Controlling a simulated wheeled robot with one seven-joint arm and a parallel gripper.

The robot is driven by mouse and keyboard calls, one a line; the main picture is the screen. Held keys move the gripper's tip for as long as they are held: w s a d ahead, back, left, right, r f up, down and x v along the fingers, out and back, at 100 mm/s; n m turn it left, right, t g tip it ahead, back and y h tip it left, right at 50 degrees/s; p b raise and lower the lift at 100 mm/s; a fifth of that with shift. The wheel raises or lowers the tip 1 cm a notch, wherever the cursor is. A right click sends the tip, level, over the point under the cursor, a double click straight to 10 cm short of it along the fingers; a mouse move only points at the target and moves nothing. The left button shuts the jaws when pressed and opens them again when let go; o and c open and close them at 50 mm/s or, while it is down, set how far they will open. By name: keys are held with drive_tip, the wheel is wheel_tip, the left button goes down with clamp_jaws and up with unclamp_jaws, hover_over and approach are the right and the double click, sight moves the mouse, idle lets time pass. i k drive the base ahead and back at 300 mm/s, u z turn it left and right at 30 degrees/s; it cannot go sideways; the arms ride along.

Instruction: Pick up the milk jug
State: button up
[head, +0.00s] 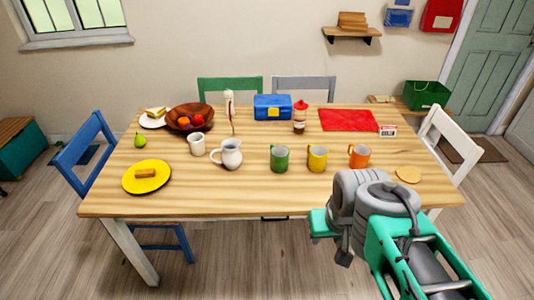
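The milk jug (231,155) is a white, round-bellied pitcher with a handle on its left side. It stands upright on the wooden table (290,196), left of the middle and towards the front edge. My arm enters from the lower right, with my gripper (327,238) at its left end, in front of the table's front edge. The gripper is well to the right of the jug and nearer to me, not touching it. Its fingers are too small and too turned to show whether they are open or shut.
A white cup (197,145) stands close left of the jug. A green mug (279,159), yellow mug (317,159) and orange mug (359,156) stand to its right. A yellow plate (133,180) lies front left. A fruit bowl (177,118) and tall pale object (230,103) stand behind.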

sight(231, 158)
drive_tip(key=u, duration=0.35)
drive_tip(key=k, duration=0.45)
drive_tip(key=u, duration=1.25)
drive_tip(key=i, duration=1.65)
drive_tip(key=z, duration=0.45)
